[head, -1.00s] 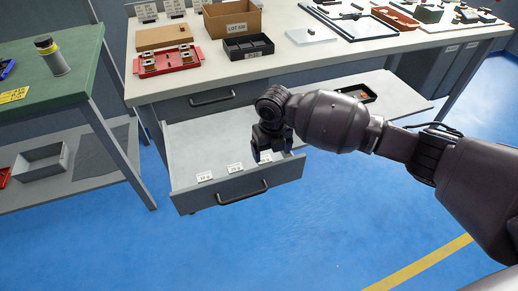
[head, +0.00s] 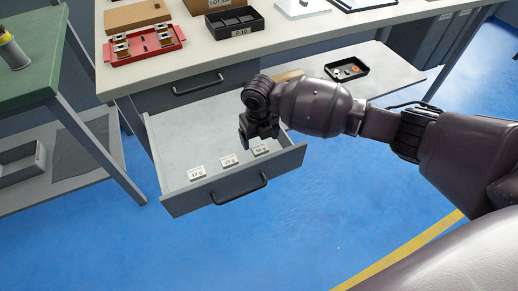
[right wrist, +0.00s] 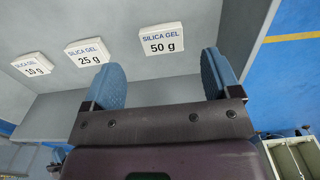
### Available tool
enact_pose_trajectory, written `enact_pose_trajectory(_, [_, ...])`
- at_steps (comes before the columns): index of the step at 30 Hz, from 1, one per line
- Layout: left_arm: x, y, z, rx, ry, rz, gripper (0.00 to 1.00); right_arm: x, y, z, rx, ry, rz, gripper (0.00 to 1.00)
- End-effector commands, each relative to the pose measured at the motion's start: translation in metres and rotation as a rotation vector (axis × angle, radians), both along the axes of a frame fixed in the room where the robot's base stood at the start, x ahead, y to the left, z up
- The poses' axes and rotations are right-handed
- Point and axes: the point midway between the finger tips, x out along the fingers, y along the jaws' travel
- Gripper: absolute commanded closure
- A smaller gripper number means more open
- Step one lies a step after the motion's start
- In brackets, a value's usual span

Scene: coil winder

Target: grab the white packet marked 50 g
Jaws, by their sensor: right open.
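The white packet marked 50 g (head: 261,150) lies in the open drawer (head: 185,137), near its front panel. In the right wrist view the packet (right wrist: 161,39) is flat, with its label readable, beyond the fingertips and roughly centred between them. My right gripper (head: 259,139) is over the drawer, just behind the packet in the head view. In the right wrist view the gripper (right wrist: 161,72) is open, its two blue fingers apart with nothing between them. My left gripper is not in view.
The 25 g packet (head: 229,160) and the 10 g packet (head: 196,172) lie in a row left of the 50 g one. The drawer's front panel (head: 236,180) rises close by. A black tray (head: 346,69) sits at right; a red tray (head: 145,43) stands on the bench.

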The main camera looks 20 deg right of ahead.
Motion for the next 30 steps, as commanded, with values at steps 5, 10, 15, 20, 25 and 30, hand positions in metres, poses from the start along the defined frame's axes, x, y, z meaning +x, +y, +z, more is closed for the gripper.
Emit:
enact_pose_trajectory(5, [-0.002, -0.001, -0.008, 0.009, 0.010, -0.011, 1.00, -0.002, -0.001, -0.022, 0.002, 0.007, -0.001, 0.17])
enact_pose_trajectory(10, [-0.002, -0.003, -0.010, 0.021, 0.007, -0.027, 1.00, -0.003, -0.002, -0.046, 0.002, 0.008, 0.001, 0.17])
enact_pose_trajectory(15, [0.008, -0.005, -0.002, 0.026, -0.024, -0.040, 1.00, -0.001, -0.003, -0.050, 0.001, -0.002, 0.001, 0.17])
enact_pose_trajectory(20, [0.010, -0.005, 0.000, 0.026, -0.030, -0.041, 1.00, 0.000, -0.003, -0.047, 0.000, -0.004, 0.001, 0.19])
enact_pose_trajectory(25, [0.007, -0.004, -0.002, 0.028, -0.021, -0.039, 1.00, 0.000, -0.003, -0.047, 0.000, -0.003, 0.001, 0.45])
enact_pose_trajectory(30, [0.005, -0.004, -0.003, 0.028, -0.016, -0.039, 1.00, 0.000, -0.003, -0.047, 0.000, -0.003, 0.001, 0.70])
